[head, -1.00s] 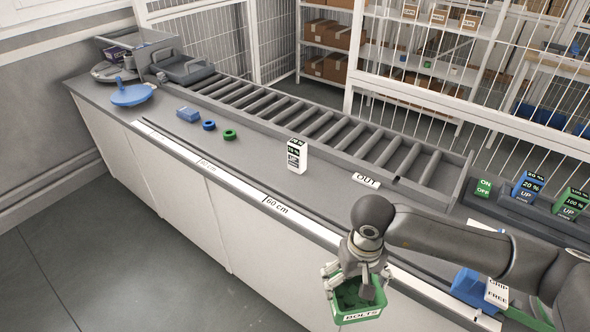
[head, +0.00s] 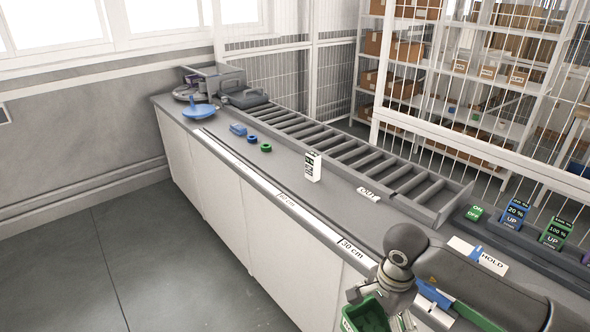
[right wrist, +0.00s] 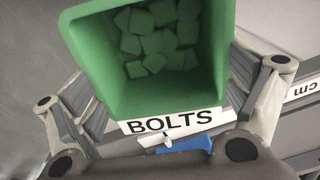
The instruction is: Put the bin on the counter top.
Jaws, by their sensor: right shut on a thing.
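The green bin (head: 368,316), holding several green lumps, is at the bottom edge of the head view, partly cut off. It hangs beside the front of the grey counter top (head: 345,211). In the right wrist view the bin (right wrist: 207,60) is seen from above, with a white BOLTS label (right wrist: 175,121) on its near side. My right gripper (head: 384,290) is shut on the bin, and its fingers (right wrist: 163,92) stand at both sides of it in the wrist view. My left gripper is out of view.
On the counter stand a white up/down box (head: 312,167), green (head: 266,148) and blue (head: 252,139) rings, and a blue dish (head: 199,112). A roller conveyor (head: 360,160) runs along the back. Button boxes (head: 515,214) stand at right. The counter's front strip is bare.

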